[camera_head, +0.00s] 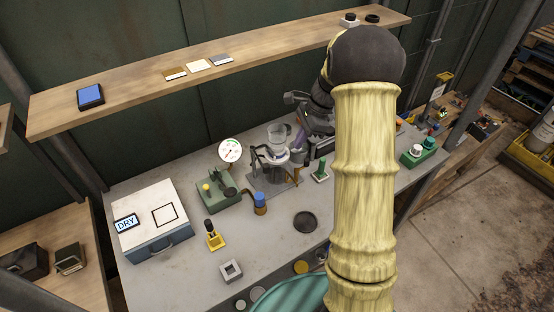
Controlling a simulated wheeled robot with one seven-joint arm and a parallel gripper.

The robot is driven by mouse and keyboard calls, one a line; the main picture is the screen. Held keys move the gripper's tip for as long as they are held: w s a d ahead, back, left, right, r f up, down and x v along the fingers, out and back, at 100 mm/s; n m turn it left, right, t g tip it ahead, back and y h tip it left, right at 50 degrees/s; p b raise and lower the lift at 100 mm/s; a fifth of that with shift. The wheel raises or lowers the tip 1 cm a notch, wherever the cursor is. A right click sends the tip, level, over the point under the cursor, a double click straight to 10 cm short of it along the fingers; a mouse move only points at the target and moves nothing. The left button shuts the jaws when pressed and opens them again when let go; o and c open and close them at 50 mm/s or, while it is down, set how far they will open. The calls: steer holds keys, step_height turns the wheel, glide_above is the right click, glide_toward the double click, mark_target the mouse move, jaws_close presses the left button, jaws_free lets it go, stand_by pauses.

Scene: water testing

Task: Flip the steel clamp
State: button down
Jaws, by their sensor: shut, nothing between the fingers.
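A glass vessel (277,135) stands in a metal holder (272,157) on a grey base plate in the middle of the bench. A curved metal piece, which looks like the steel clamp (259,155), sits around the vessel's lower part; its exact shape is too small to tell. My arm crosses the right half of the view and bends down behind itself. My gripper (302,139) is shut and empty, just right of the vessel. Its fingertips are small and partly merge with the apparatus, so I cannot tell whether they touch the clamp.
A green box with a round gauge (230,150) stands left of the apparatus. A white case marked DRY (152,218), a yellow stand (214,238) and a dark disc (305,222) are on the bench (185,283). A wooden shelf (130,103) runs behind. My arm hides part of the bench's right.

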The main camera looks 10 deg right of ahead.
steer(key=a+f+p, duration=0.3)
steer(key=a+f, duration=0.3)
steer(key=f, duration=0.1)
steer(key=shift+a+f+p, duration=0.15)
steer(key=shift+a+p, duration=0.25)
